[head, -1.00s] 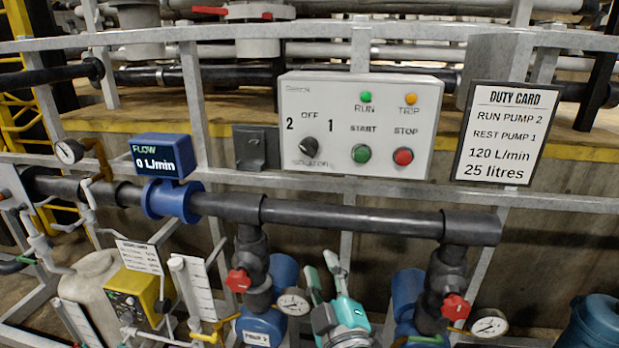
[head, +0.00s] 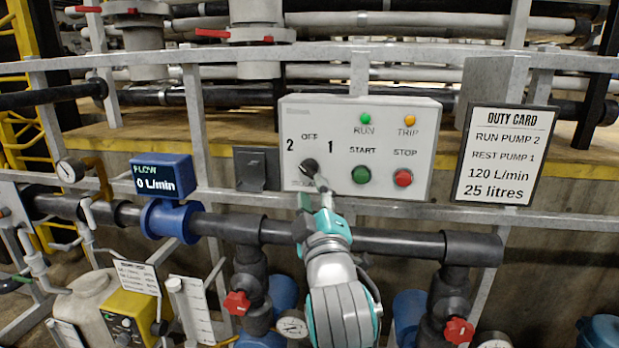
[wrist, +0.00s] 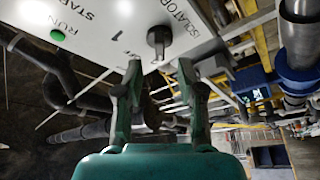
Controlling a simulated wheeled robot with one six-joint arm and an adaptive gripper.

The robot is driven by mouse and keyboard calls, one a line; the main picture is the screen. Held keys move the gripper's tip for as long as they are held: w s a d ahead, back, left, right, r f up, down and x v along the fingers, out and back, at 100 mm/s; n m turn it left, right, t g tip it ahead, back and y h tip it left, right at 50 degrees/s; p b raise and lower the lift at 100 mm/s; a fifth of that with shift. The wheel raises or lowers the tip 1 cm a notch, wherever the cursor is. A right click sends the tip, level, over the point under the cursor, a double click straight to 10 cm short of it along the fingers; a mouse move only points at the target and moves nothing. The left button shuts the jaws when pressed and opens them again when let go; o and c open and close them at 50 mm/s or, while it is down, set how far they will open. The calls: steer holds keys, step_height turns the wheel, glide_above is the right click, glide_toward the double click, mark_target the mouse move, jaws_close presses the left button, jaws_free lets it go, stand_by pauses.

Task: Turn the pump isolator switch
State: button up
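The isolator switch is a dark round knob (head: 308,167) at the lower left of the light grey control box (head: 400,138), with the labels 2, OFF and 1 around it. I cannot tell which label it points to. In the wrist view the knob (wrist: 158,40) shows just beyond and between my fingertips. My gripper (head: 318,188) is in front of the box just below the knob, and a finger overlaps the knob's lower right edge in the head view. In the wrist view my gripper (wrist: 160,66) has its two fingers apart with nothing between them. Contact with the knob is not visible.
Right of the knob are the green start button (head: 361,175) and red stop button (head: 403,177). A dark pipe (head: 400,242) runs below the box. The flow display (head: 162,175) reads 0 L/min. The duty card (head: 505,155) says run pump 2.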

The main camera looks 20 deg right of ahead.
mark_target(309, 174)
steer(key=shift+x, duration=2.7)
steer(key=shift+c, duration=0.2)
jaws_close()
